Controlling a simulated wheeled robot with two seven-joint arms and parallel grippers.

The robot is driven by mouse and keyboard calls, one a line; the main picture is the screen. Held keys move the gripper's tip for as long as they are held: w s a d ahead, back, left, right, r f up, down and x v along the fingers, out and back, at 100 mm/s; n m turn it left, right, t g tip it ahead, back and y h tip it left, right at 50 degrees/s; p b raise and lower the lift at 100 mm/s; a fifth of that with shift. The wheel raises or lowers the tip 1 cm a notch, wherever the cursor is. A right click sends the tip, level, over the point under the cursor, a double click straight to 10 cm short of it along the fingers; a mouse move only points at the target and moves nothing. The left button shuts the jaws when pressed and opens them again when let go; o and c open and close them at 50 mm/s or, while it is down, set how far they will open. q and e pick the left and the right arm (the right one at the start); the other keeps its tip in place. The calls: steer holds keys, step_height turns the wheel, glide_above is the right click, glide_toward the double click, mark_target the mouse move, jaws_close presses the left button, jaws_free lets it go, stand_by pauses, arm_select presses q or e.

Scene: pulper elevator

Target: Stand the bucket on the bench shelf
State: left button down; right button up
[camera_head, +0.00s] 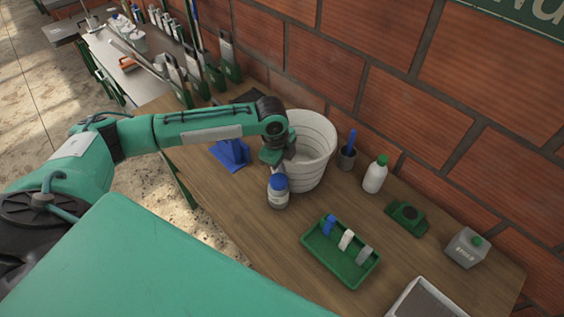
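A white ribbed bucket (315,150) stands upright on the wooden bench top (270,225), near the brick wall. My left gripper (283,166) is at the bucket's near left rim, pointing down. Its fingers are small and partly hidden, so I cannot tell whether they are apart or closed on the rim. My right gripper is out of view. I cannot make out a separate bench shelf.
A blue-capped jar (278,191) stands just in front of the bucket. A blue item (231,153) lies left of it. A cup with a blue tool (346,157), a white bottle (375,175) and a green tray (340,252) are to the right.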

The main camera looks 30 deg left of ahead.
arm_select(q)
steer(key=c, duration=2)
jaws_free()
steer(key=shift+f, duration=0.15)
steer(key=o, duration=0.3)
